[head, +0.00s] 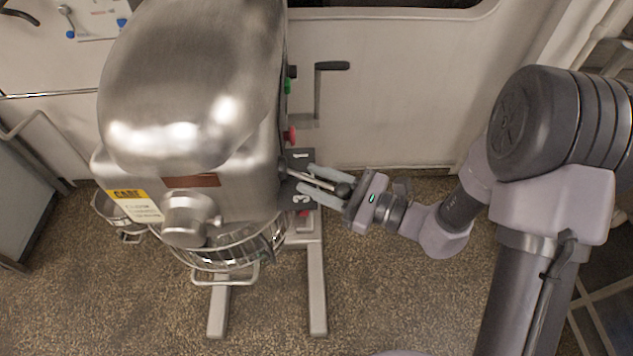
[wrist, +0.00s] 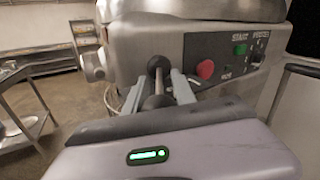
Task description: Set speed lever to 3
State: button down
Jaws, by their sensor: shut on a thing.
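The mixer (head: 190,90) is a large shiny metal machine with a wire bowl guard at its front. Its speed lever (head: 318,180) sticks out from the right side, a thin rod with a dark knob. In the wrist view the lever (wrist: 158,84) points toward the camera, between the fingers. My gripper (head: 312,182) is at the lever, its two grey fingers on either side of the rod and shut on it. In the wrist view my gripper (wrist: 160,86) covers part of the lever. Beside it is a dark plate (head: 298,158) with a partly visible number; the lever's setting cannot be read.
A red stop button (wrist: 205,69) and a green start button (wrist: 240,49) are on the mixer's side, close to my gripper. A crank handle (head: 318,90) stands behind. Mixer legs (head: 317,290) reach the floor. The floor (head: 400,310) at front is clear.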

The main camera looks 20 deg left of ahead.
jog(key=c, duration=1.1)
grip_release()
jog(key=shift+s, duration=0.15)
jog(key=shift+d, duration=0.1)
